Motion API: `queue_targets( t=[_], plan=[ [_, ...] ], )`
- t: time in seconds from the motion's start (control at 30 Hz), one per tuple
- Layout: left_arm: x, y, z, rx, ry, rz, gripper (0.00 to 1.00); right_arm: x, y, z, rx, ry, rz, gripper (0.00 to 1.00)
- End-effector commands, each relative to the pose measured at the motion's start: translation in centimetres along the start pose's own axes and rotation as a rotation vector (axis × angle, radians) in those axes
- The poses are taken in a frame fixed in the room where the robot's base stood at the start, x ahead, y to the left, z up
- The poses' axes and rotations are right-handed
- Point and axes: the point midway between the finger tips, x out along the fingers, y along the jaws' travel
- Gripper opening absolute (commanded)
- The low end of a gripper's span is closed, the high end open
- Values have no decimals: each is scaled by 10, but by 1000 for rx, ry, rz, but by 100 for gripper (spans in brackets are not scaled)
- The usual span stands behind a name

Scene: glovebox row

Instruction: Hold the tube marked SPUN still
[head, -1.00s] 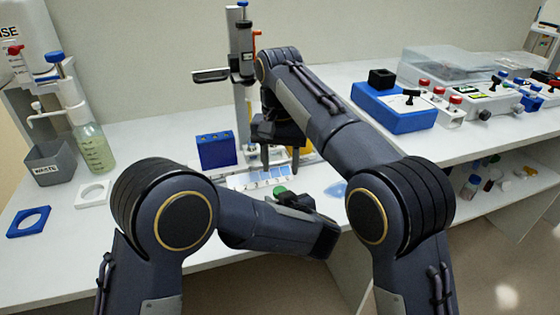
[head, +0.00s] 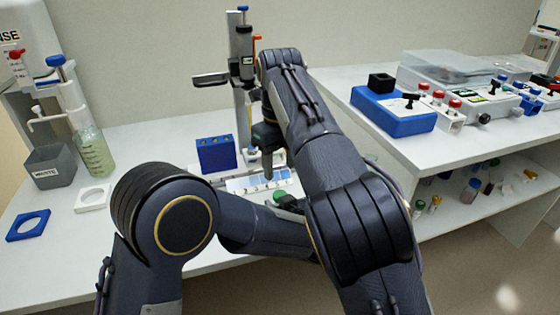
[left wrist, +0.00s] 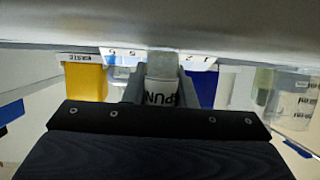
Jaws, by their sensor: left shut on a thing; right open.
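The tube marked SPUN (left wrist: 161,92) stands between my left fingers in the left wrist view, with the letters "PUN" showing on its white label. My left gripper (left wrist: 160,80) is shut on it. In the head view, a green cap (head: 283,196) shows at my left gripper, and my right arm hides most of that gripper. My right gripper (head: 267,163) is above and behind the green cap, fingers pointing down, seen nearly edge-on. It is open, and I see nothing between its fingers.
A blue rack (head: 216,155) stands behind a pale tray (head: 245,184). A stand with a tall post (head: 241,110) rises behind. A grey waste bin (head: 50,166) and a bottle (head: 93,153) are at left. A blue box (head: 392,112) is on the right bench.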

Motion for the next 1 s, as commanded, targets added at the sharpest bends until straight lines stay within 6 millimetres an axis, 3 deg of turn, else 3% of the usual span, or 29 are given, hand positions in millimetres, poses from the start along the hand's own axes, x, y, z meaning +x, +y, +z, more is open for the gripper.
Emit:
queue_targets(
  t=[0.5,0.93,1.0],
  plan=[
    [0,0,0,0,0,0,0,68,0,0,14,1,0,48],
    [0,0,0,0,0,0,0,78,0,0,12,-1,-1,48],
    [0,0,0,0,0,0,0,78,0,0,12,-1,-1,39]
  ],
)
